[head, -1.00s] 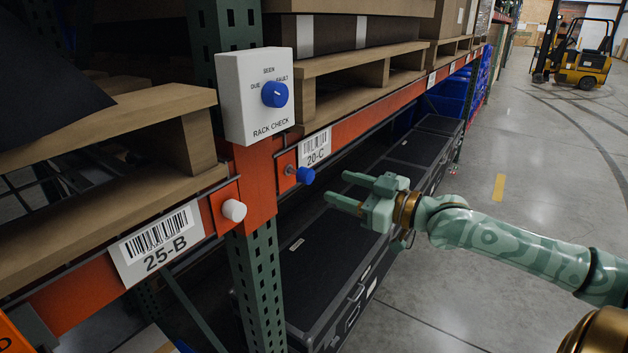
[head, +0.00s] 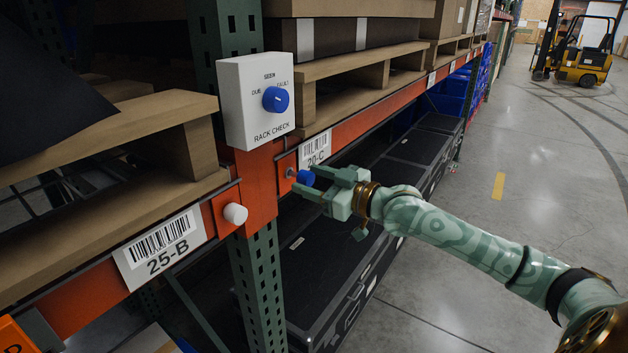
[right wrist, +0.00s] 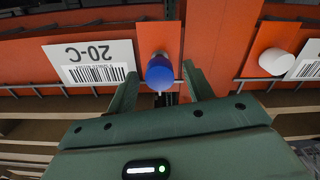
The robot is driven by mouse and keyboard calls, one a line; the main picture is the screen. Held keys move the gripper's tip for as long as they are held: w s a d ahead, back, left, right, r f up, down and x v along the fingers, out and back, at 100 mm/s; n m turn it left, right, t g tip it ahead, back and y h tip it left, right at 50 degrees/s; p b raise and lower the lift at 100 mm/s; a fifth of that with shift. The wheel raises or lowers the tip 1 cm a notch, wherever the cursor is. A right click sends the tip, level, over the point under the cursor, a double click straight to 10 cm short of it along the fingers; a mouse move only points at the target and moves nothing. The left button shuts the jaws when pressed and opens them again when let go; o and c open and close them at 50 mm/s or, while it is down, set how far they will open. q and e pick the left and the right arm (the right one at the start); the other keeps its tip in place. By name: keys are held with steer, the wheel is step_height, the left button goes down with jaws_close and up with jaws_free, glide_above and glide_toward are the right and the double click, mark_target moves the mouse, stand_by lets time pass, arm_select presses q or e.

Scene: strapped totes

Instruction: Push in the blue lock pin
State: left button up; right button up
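The blue lock pin (head: 305,177) stands out from an orange plate on the rack beam, beside the 20-C label (head: 316,149). My right gripper (head: 313,182) is at the pin with its fingers apart. In the right wrist view the blue pin (right wrist: 160,72) shows between the two open fingertips (right wrist: 159,83), with a gap on each side. I cannot tell how far the pin reaches in between them. My left gripper is not in view.
A white knob (head: 235,213) sits on the beam left of the upright, near the 25-B label (head: 160,250). A white rack check box (head: 245,125) with a blue dial is above the pin. Black cases (head: 320,265) lie below.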

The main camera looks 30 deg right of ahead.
mark_target(311, 180)
jaws_close()
steer(key=shift+x, duration=1.55)
steer(key=shift+s, duration=0.1)
steer(key=shift+c, duration=0.7)
jaws_free()
steer(key=shift+o, duration=1.2)
steer(key=shift+w, duration=0.25)
